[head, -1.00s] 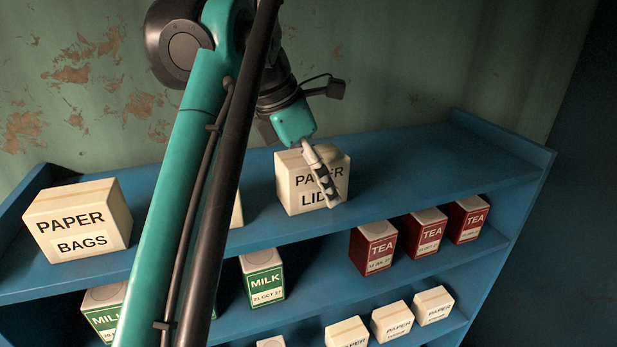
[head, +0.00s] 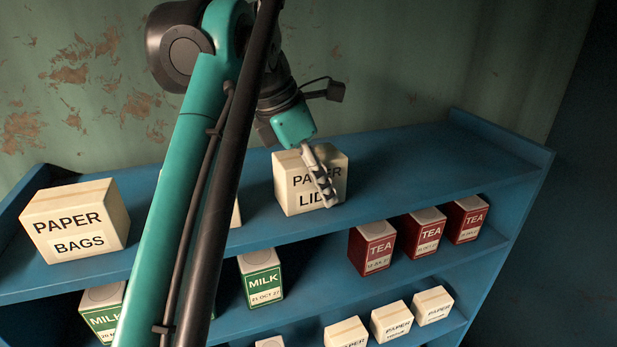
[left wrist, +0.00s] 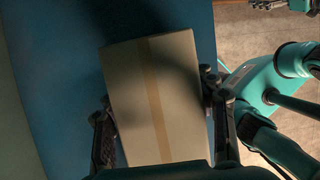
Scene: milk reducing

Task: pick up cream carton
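No carton with a readable cream label shows. A cream-coloured box marked PAPER LIDS (head: 283,183) stands on the top shelf. My left arm comes in from the left above it, and one finger of my left gripper (head: 322,178) lies across its front face. In the left wrist view a plain box with a tan strip (left wrist: 160,120) sits between the two fingers of the left gripper (left wrist: 160,98). Both fingers are at or very near its sides; whether they press on it is unclear.
A PAPER BAGS box (head: 75,222) stands on the top shelf (head: 430,165) at the left. Green MILK cartons (head: 262,277) and red TEA boxes (head: 372,248) stand one shelf below, small PAPER boxes (head: 391,322) lower still. The top shelf's right part is bare.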

